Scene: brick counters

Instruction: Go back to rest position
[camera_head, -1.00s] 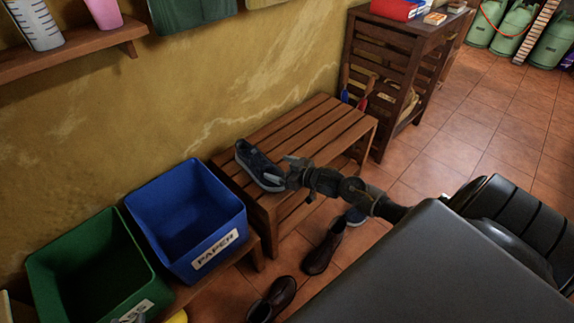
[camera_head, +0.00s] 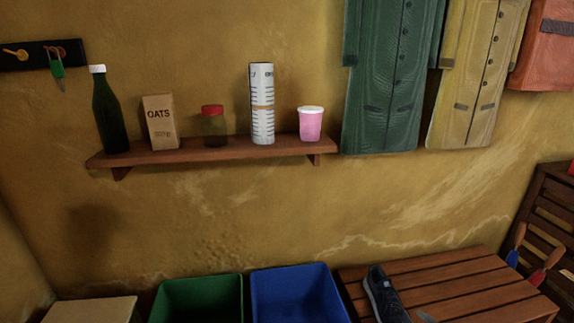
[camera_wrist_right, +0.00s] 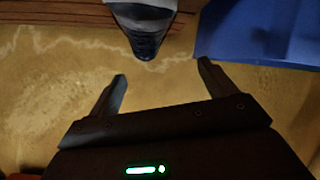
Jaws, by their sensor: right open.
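My right gripper (camera_wrist_right: 162,72) is open and empty in the right wrist view, its two fingers spread apart. In the head view only a small grey tip of it shows at the bottom edge, beside the shoe. A dark sneaker (camera_head: 383,296) rests on the slatted wooden bench (camera_head: 470,280). The sneaker (camera_wrist_right: 146,28) also shows in the right wrist view, just beyond the open fingers and apart from them. My left gripper is not in view.
A green bin (camera_head: 197,281) and a blue bin (camera_head: 300,275) stand left of the bench. A wall shelf (camera_head: 215,152) holds a bottle, oats, a jar, a cylinder and a pink cup. Coats (camera_head: 393,75) hang at right. A slatted wooden stand (camera_head: 553,215) is at the right edge.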

